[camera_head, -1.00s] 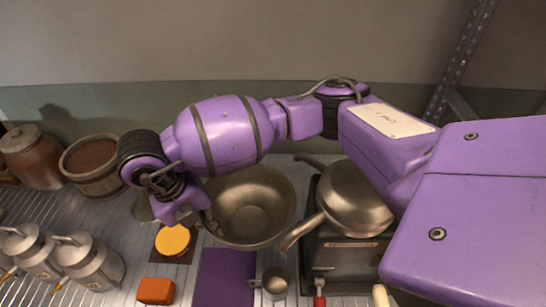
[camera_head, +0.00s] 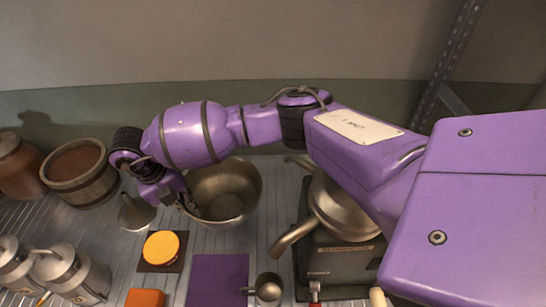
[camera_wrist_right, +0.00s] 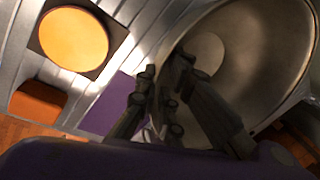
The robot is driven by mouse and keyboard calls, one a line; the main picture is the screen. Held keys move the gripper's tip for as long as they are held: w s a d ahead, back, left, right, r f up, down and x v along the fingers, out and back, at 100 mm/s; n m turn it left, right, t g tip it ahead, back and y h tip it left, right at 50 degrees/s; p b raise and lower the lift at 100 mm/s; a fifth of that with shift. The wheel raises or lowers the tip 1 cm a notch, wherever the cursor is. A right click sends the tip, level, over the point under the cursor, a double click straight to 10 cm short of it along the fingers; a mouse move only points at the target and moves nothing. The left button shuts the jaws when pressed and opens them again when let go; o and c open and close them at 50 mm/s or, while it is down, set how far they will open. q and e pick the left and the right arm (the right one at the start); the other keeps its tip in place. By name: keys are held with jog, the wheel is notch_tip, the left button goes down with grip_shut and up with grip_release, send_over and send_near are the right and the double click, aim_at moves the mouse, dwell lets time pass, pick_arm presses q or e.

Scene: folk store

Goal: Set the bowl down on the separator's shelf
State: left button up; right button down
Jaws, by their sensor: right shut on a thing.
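A wide metal bowl (camera_head: 236,180) is at the middle of the head view and fills the right of the wrist view (camera_wrist_right: 245,50). My right gripper (camera_head: 188,205) is shut on its left rim, with one finger inside the bowl in the wrist view (camera_wrist_right: 162,85). The bowl looks roughly level; I cannot tell how far it is above the counter. The separator (camera_head: 340,208), with a round metal top and a spout, stands to the bowl's right on a dark base. My right arm hides part of it, and I cannot make out its shelf clearly. My left gripper is not in view.
In front of the bowl are a purple mat (camera_head: 218,280), a metal cup (camera_head: 268,289), a yellow round (camera_head: 161,248) and an orange block (camera_head: 145,299). A funnel (camera_head: 136,214), a wooden tub (camera_head: 78,193) and metal cans (camera_head: 75,275) stand to the left. A wall is behind.

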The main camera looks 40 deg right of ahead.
jog(key=shift+w+f, duration=0.3)
jog(key=shift+f, duration=0.6)
jog(key=shift+w+f, duration=0.25)
jog(key=shift+f, duration=0.6)
jog(key=shift+w+f, duration=0.3)
jog(key=shift+f, duration=0.6)
jog(key=c, duration=1.9)
grip_release()
jog(key=shift+f, duration=0.1)
jog(key=v, duration=1.2)
jog(key=shift+r, duration=0.25)
jog(key=shift+f, duration=0.1)
